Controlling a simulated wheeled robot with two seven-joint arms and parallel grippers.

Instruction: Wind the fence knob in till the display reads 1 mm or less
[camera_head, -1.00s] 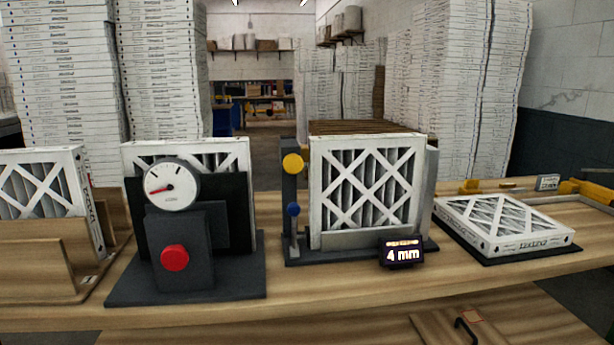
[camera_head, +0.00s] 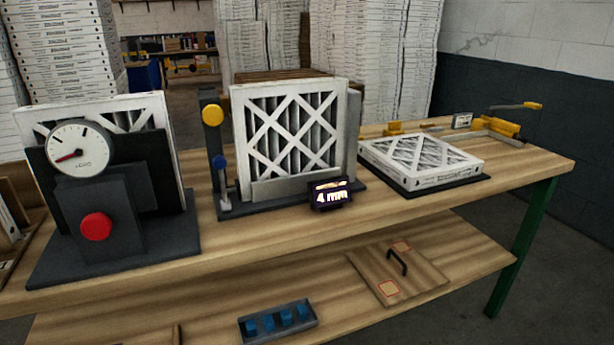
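A framed filter (camera_head: 290,140) stands upright in a dark fixture (camera_head: 240,208) in the middle of the bench. A small black display (camera_head: 330,194) at the fixture's front right reads 4 mm. Neither of my grippers shows in the head view.
Left of the fixture stands a dial gauge (camera_head: 80,147) with a red button (camera_head: 96,227). A flat filter (camera_head: 420,160) lies to the right, before a yellow clamp (camera_head: 495,126). On the lower shelf are a handled panel (camera_head: 420,275) and a blue-filled tray (camera_head: 278,322).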

